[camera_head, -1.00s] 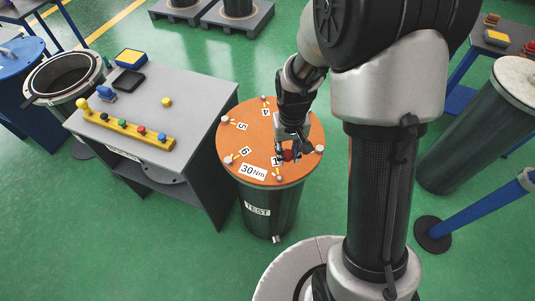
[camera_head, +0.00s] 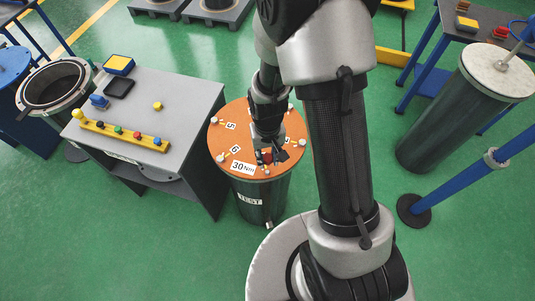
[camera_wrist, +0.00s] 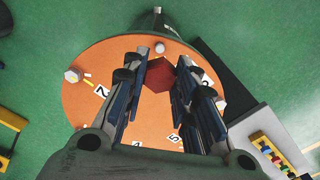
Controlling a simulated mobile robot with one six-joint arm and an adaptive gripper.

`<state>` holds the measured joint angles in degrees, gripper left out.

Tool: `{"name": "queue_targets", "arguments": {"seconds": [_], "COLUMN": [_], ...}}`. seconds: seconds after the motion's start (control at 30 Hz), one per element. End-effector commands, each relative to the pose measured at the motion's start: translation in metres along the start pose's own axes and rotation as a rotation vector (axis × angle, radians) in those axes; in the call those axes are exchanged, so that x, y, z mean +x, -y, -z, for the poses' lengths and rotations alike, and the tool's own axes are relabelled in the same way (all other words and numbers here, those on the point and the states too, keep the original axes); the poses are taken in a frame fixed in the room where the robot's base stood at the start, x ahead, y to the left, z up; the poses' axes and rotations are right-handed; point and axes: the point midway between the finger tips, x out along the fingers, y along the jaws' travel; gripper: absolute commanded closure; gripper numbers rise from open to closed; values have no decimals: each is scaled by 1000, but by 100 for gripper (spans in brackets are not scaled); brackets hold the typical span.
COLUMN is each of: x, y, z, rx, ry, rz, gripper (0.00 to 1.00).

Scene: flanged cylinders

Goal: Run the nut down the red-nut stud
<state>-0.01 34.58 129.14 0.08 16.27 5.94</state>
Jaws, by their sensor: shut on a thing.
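The red hex nut (camera_head: 267,158) shows at the front of the orange lid (camera_head: 243,122) of the dark green TEST cylinder (camera_head: 261,198). In the wrist view the red nut (camera_wrist: 160,76) sits between my two fingers, near the far rim of the lid (camera_wrist: 95,62). My gripper (camera_head: 268,153) is shut on the nut; it also shows in the wrist view (camera_wrist: 161,70). A pale stud head (camera_wrist: 160,47) shows just beyond the nut. The stud under the nut is hidden, so I cannot tell how far down the nut sits.
Other pale studs (camera_head: 221,157) ring the lid, with number labels and a 30Nm label (camera_head: 243,168). A grey bench (camera_head: 186,98) with a yellow rail of coloured knobs (camera_head: 124,136) stands left. A pale-topped cylinder (camera_head: 437,127) and blue post (camera_head: 478,170) stand right.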

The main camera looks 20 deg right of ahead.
Motion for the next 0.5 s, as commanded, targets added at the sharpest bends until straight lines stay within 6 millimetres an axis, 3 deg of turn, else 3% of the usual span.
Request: {"name": "queue_targets", "arguments": {"seconds": [0.5], "x": [44], "y": [0], "z": [0], "rx": [0], "ry": [1], "rz": [0], "gripper": [98]}}
